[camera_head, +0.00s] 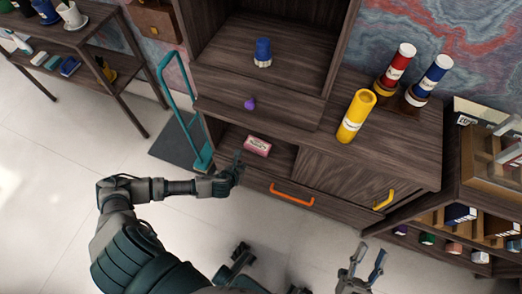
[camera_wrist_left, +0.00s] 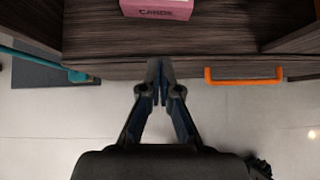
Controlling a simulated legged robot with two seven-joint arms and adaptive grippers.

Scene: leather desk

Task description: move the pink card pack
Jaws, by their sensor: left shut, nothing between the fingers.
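The pink card pack (camera_head: 257,146) lies in the open lower compartment of the dark wooden cabinet, near its front edge. It also shows at the top of the left wrist view (camera_wrist_left: 157,11), partly cut off, with "CARDS" lettering on its front. My left gripper (camera_head: 239,160) is shut and empty, just in front of the compartment and to the left of the pack. In the left wrist view its fingertips (camera_wrist_left: 159,66) are together, apart from the pack. My right gripper (camera_head: 368,262) is open and empty, low in the head view, away from the cabinet.
An orange handle (camera_head: 292,195) is on the drawer below the compartment. A yellow handle (camera_head: 384,200) is on the door to the right. A teal trolley (camera_head: 184,110) stands left of the cabinet. A purple knob (camera_head: 250,104) is above the compartment. Yellow, red and blue tubes stand on top.

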